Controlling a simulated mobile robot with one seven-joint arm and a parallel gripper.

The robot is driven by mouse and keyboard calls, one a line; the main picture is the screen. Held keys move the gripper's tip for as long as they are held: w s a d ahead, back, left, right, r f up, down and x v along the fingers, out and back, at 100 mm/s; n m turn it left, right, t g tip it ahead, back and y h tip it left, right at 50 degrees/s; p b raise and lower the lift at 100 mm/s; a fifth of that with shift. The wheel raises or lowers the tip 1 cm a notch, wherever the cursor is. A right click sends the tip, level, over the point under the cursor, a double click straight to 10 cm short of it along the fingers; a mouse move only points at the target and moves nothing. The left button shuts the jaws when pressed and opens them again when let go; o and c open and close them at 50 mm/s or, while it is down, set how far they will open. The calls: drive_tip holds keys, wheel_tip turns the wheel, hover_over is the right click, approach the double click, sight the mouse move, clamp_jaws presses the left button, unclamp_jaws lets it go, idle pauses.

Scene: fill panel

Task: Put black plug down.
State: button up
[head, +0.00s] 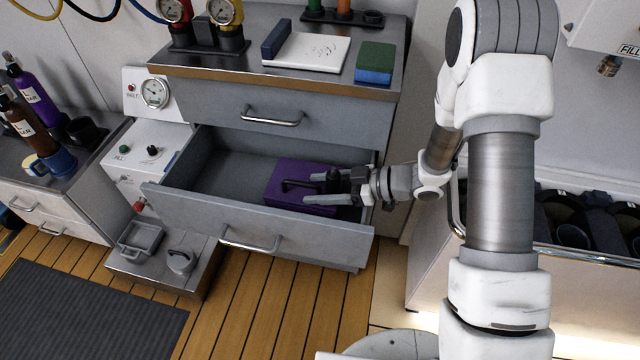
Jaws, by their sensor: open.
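My gripper (312,186) is open and reaches from the right into the pulled-out grey drawer (225,160). Its fingers are over a purple case (287,172) with a black handle, which lies in the drawer's right part. A small dark upright piece (333,174), possibly the black plug, shows between or just behind the fingers. I cannot tell whether it rests on the case or touches a finger. My fingers partly hide the case's right side.
The drawer's left part is empty. Above it, the counter holds a white tray (305,52), a green and blue sponge (375,62) and gauges (224,12). A white fill panel (145,150) stands left. Bottles (32,92) stand at far left. A dark mat (80,310) lies on the wooden floor.

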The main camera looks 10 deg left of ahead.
drive_tip(key=p+v, duration=0.3)
drive_tip(key=v, duration=0.9)
drive_tip(key=shift+r+p, duration=0.2)
drive_tip(key=shift+p, duration=0.1)
drive_tip(key=shift+w+d, duration=0.1)
